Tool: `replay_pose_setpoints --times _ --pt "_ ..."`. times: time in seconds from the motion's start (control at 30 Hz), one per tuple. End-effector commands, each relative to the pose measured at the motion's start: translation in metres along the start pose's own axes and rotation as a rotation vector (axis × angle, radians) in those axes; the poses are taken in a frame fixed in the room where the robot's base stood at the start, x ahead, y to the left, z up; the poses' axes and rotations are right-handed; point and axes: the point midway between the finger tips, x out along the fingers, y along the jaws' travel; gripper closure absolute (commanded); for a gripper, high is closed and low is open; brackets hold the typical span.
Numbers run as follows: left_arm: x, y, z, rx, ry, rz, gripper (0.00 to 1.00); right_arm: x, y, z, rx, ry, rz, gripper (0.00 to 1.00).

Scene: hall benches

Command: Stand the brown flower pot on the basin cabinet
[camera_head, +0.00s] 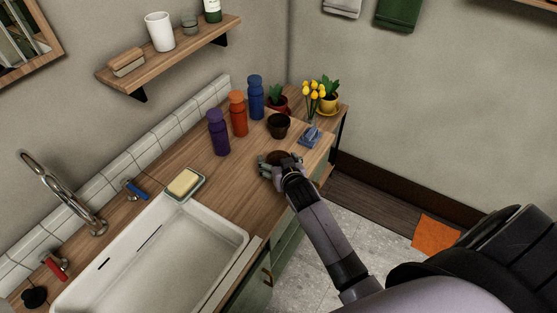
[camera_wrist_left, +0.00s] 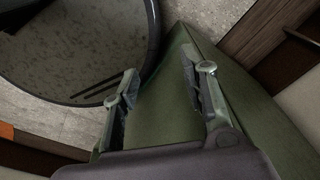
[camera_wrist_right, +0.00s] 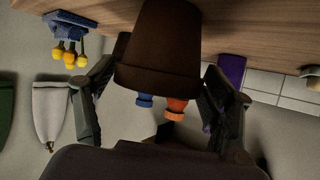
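The brown flower pot (camera_head: 275,157) is upright, wide end up, over the front part of the wooden top of the basin cabinet (camera_head: 232,182). My right gripper (camera_head: 279,168) has its fingers on both sides of the pot, which fills the space between them. The pot is large in the right wrist view (camera_wrist_right: 158,50), between the fingers (camera_wrist_right: 160,95). I cannot tell whether its base touches the wood. My left gripper (camera_wrist_left: 165,95) is open and empty in front of a green cabinet surface; it is outside the head view.
Another dark pot (camera_head: 278,127) stands just behind. Purple (camera_head: 218,135), orange (camera_head: 238,115) and blue (camera_head: 256,98) bottles stand along the wall. A soap dish (camera_head: 185,185) and white basin (camera_head: 165,265) are left. Bare wood lies between.

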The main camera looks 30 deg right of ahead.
Motion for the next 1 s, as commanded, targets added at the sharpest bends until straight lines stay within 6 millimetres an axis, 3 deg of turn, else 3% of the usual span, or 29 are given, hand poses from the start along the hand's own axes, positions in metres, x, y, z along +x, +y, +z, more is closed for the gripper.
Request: replay_pose_setpoints --times 0.1,0.53,1.0 --pt "0.0 0.0 0.0 0.0 0.0 0.0 0.6 0.0 0.0 0.0 0.0 0.0 0.0 0.15" --pt "-0.001 0.0 0.0 0.001 0.0 0.0 0.6 -0.007 0.0 -0.003 0.0 0.0 0.0 0.15" --pt "0.008 0.001 0.0 0.002 0.002 0.001 0.6 -0.092 0.0 -0.002 0.0 0.0 0.001 0.15"
